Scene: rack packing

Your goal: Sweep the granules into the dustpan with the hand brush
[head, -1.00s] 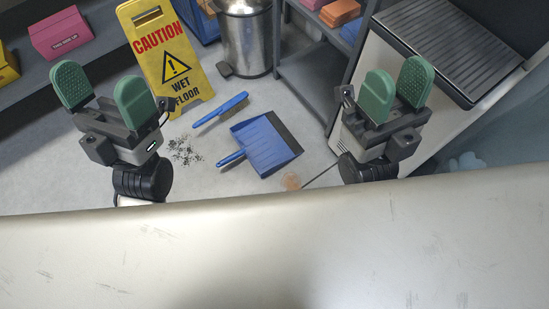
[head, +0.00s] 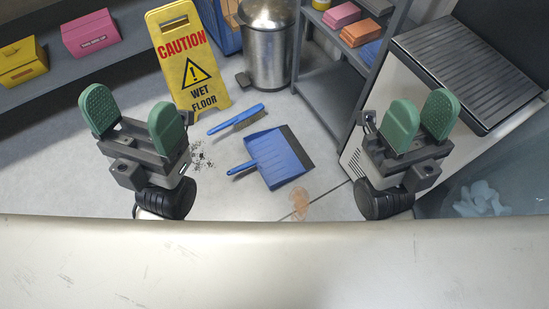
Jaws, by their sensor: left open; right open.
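The blue hand brush (head: 236,118) lies on the grey floor in the middle of the head view, its bristles toward the dustpan. The blue dustpan (head: 276,158) lies just below it, its handle pointing left and its dark lip to the right. The dark granules (head: 199,157) are scattered on the floor left of the dustpan handle, partly hidden by my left gripper. My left gripper (head: 131,118) has green finger pads and is open and empty, left of the granules. My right gripper (head: 422,120) is open and empty, right of the dustpan. Neither touches anything.
A yellow wet-floor sign (head: 187,60) stands behind the brush. A steel pedal bin (head: 268,45) stands at the back. A shelf rack (head: 326,85) and a white cabinet (head: 400,80) stand to the right. An orange-brown patch (head: 302,203) is on the floor.

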